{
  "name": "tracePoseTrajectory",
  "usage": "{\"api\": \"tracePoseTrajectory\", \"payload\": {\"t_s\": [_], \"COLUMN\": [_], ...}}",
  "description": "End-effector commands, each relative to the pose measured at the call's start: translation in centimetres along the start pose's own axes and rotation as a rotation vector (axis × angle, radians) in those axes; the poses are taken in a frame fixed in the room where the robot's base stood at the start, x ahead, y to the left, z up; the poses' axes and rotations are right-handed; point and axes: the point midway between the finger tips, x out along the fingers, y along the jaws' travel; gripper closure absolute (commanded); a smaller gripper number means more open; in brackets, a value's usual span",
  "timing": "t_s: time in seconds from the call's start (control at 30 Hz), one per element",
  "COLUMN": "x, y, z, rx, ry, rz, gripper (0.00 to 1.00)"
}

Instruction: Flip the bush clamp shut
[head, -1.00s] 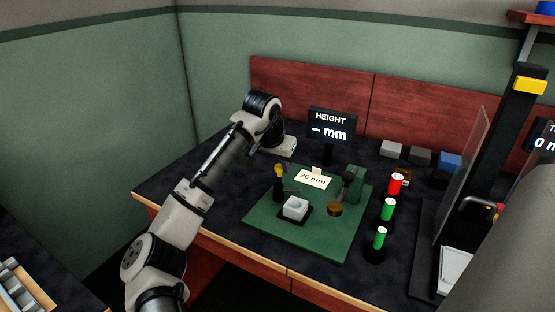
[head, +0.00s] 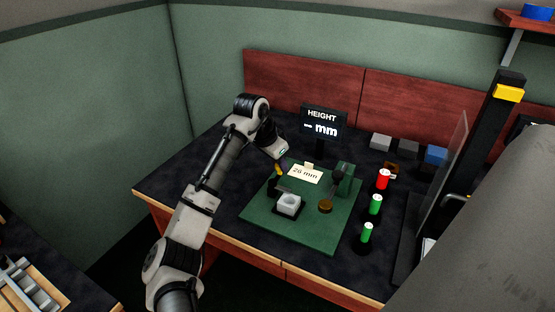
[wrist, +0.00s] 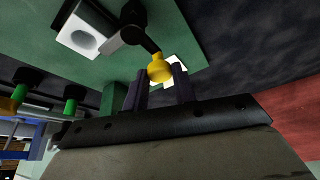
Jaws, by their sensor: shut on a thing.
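The bush clamp stands on the green plate (head: 322,236), its dark lever (head: 274,184) rising to a yellow knob (head: 278,170). The white bush block (head: 289,203), with a round hollow on top, sits in a dark holder beside the clamp. In the wrist view the yellow knob (wrist: 159,68) lies between my two dark fingertips. My gripper (wrist: 160,76) is shut on it. In the head view my gripper (head: 283,164) is at the knob, with the fingers hard to make out. The white block (wrist: 86,36) shows at upper left in the wrist view, with dark clamp parts beside it.
A "26 mm" card (head: 305,173), a green post (head: 345,178) and a brass-coloured disc (head: 325,206) share the plate. A HEIGHT display (head: 323,124) stands behind. Red and green cylinders (head: 375,204) line the right side. The table left of the plate is clear.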

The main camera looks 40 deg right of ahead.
Motion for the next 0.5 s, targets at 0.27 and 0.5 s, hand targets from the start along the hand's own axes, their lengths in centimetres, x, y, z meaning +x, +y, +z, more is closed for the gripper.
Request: {"api": "tracePoseTrajectory", "payload": {"t_s": [0.27,0.5], "x": [0.01,0.02], "y": [0.11,0.07], "z": [-0.08,-0.05], "rx": [0.003,0.001], "ry": [0.001,0.001], "rz": [0.002,0.001], "gripper": [0.72,0.52]}}
